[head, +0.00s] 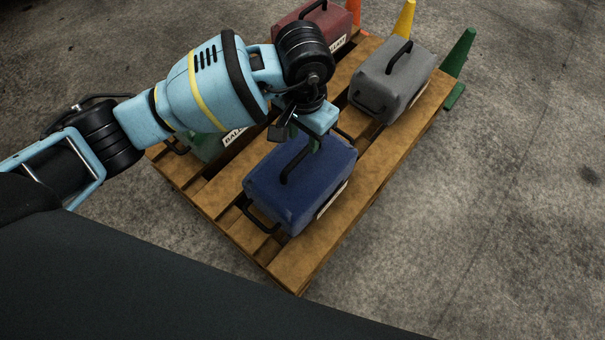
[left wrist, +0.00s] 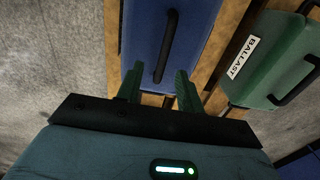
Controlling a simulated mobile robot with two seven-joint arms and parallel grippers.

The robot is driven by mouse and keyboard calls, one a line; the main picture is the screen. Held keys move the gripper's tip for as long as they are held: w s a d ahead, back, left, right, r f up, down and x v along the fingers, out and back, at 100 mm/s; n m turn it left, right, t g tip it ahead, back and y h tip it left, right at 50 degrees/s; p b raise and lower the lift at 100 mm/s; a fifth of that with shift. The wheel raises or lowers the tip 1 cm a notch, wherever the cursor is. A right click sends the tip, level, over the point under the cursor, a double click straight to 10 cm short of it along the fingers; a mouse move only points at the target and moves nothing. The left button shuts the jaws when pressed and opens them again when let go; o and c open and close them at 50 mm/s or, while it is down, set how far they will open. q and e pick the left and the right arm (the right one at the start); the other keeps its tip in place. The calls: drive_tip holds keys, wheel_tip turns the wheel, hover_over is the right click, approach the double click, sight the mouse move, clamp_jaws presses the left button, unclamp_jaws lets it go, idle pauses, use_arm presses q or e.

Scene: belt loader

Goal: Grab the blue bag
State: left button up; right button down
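The blue bag (head: 300,185) lies on the wooden pallet, with a black handle (head: 297,160) on top and a black side handle at its near end. My left gripper (head: 314,142) is over the bag's far part, close to the top handle, and covers some of it. In the left wrist view, its two green fingers (left wrist: 160,78) are apart with nothing held. The blue bag (left wrist: 168,40) is ahead of them, and the near end of its top handle appears between the fingertips. I cannot tell whether they touch. My right gripper is not in view.
The wooden pallet (head: 290,270) also holds a grey bag (head: 393,80), a red bag (head: 330,30) and a green bag (head: 205,145) labelled BALLAST, partly behind my arm. Orange, yellow (head: 403,20) and green (head: 457,55) cones stand behind. The concrete floor at right is clear.

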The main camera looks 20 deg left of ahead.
sight(301, 154)
use_arm(q)
drive_tip(key=shift+f+b, duration=0.5)
drive_tip(key=shift+f, duration=0.9)
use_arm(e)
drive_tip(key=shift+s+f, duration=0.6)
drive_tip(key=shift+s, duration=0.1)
